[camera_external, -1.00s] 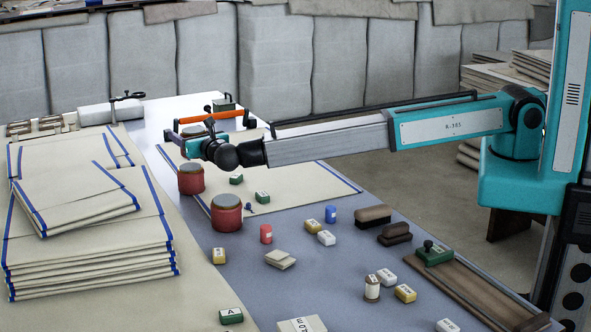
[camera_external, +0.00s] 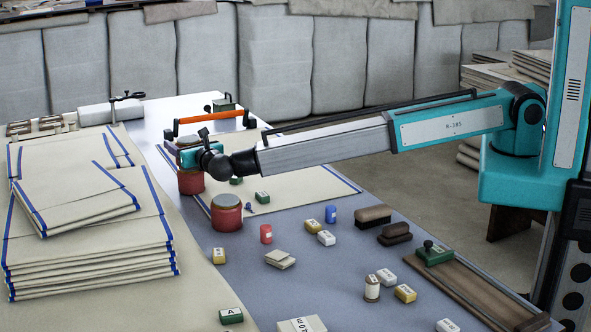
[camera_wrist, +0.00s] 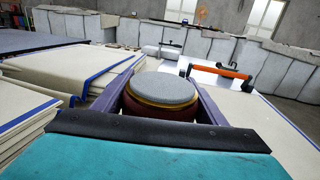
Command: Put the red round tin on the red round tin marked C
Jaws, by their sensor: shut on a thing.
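Two red round tins with grey tops stand on the table in the external view. The nearer tin (camera_external: 227,215) stands free, right of and in front of the gripper. The farther tin (camera_external: 191,184) is partly hidden by my gripper (camera_external: 185,152), which has come down over its top. In the wrist view a red round tin (camera_wrist: 158,106) with a grey padded top and a yellowish rim sits between the purple fingers of my gripper (camera_wrist: 160,100). The gripper is shut on it. No letter C can be read on either tin.
Stacks of cream cloth with blue edges (camera_external: 90,240) lie to the left. An orange-handled bar (camera_external: 210,118) is just behind the gripper. A cream cloth (camera_external: 300,183) lies flat on the table.

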